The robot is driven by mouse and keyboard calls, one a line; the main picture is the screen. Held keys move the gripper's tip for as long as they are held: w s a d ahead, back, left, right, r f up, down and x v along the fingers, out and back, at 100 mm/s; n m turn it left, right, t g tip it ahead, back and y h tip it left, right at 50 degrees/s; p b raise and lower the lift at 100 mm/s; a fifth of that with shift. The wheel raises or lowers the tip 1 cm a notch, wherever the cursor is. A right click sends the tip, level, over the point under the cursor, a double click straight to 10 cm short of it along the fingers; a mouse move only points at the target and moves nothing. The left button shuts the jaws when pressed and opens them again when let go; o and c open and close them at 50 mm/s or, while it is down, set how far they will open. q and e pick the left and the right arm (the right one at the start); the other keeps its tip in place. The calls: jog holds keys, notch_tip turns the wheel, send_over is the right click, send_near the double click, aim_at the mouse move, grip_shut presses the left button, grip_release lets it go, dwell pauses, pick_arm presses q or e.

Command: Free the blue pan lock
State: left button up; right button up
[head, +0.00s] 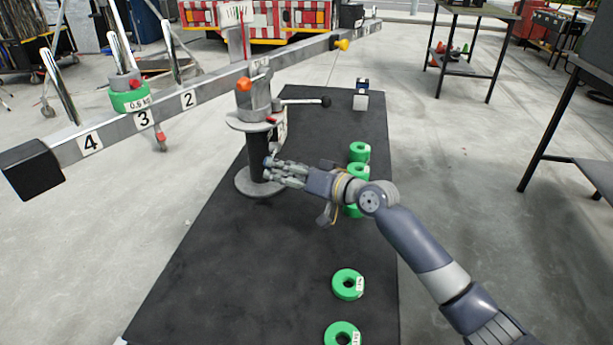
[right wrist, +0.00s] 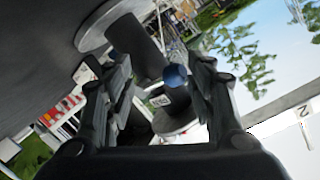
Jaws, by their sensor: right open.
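The blue pan lock knob (head: 268,162) sits low on the dark column of the balance stand (head: 258,190). In the right wrist view the blue knob (right wrist: 175,76) shows as a round ball between my two fingers. My right gripper (head: 270,174) reaches in from the right, open, its fingertips close to the knob. I cannot tell whether either finger touches it. In the head view the fingers partly cover the column beside the knob. My left gripper is not in view.
The long grey beam (head: 215,96) tilts down to the left above the stand, carrying a green weight (head: 130,98) at 3. A black-tipped lever (head: 305,101) sticks out right. Several green ring weights (head: 347,284) lie along the black table's (head: 230,290) right side. The table's front left is clear.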

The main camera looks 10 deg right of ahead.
jog(key=v, duration=0.7)
jog(key=shift+s+d, duration=0.2)
